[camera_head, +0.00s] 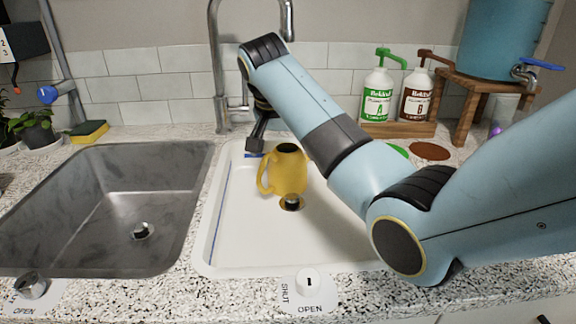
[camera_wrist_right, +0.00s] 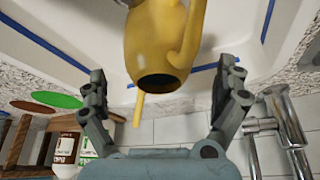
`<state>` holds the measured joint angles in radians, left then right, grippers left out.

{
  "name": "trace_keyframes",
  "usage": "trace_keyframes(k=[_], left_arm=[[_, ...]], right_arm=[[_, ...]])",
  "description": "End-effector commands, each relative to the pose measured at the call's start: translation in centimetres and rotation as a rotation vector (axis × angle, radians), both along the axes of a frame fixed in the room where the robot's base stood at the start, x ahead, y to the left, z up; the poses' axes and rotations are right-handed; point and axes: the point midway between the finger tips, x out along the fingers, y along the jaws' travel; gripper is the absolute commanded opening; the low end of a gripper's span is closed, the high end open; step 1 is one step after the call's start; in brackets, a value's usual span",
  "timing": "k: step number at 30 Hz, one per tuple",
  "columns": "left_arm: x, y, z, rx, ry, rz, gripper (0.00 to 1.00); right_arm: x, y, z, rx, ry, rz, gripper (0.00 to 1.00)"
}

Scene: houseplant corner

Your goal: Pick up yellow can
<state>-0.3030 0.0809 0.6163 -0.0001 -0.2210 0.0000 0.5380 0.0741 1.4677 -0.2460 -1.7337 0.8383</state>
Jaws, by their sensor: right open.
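The yellow can (camera_head: 288,172) is a watering can with a dark opening on top and a loop handle on its left. It stands in the white sink basin (camera_head: 235,255), close to the drain. My right gripper (camera_head: 256,148) is at the back left of the can, near its top. In the right wrist view my right gripper (camera_wrist_right: 164,82) has its fingers spread wide and nothing held between them. The can (camera_wrist_right: 155,45) shows there just beyond the fingertips, with its opening towards me, apart from both fingers. My left gripper is not in view.
A steel sink (camera_head: 95,205) lies on the left. A tall faucet (camera_head: 218,70) stands behind the basins. Two pump bottles, green-labelled (camera_head: 377,95) and brown-labelled (camera_head: 415,95), stand at the back right. A sponge (camera_head: 89,131) and plant (camera_head: 38,130) are at the back left.

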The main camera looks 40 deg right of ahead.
Motion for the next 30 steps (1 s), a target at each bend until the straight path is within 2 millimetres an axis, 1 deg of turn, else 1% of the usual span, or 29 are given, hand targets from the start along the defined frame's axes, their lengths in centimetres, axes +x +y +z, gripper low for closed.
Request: trace_keyframes(k=[6, 9, 12, 17, 18, 30], left_arm=[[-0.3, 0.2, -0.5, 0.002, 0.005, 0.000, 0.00], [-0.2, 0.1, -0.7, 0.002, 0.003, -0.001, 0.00], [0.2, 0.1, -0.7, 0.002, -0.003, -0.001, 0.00], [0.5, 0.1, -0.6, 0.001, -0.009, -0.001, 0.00], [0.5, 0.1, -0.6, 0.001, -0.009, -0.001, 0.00], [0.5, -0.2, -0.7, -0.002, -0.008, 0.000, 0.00]], right_arm=[[0.7, -1.4, -3.2, -0.001, 0.002, -0.002, 1.00], [1.0, -1.7, -4.2, 0.000, 0.001, 0.000, 1.00], [1.1, -1.8, -4.6, 0.001, 0.000, -0.001, 1.00], [1.1, -1.8, -4.5, 0.001, -0.001, -0.001, 1.00], [1.1, -1.8, -4.5, 0.001, -0.001, -0.001, 0.99], [1.1, -1.8, -4.5, 0.001, -0.001, -0.001, 0.46]])
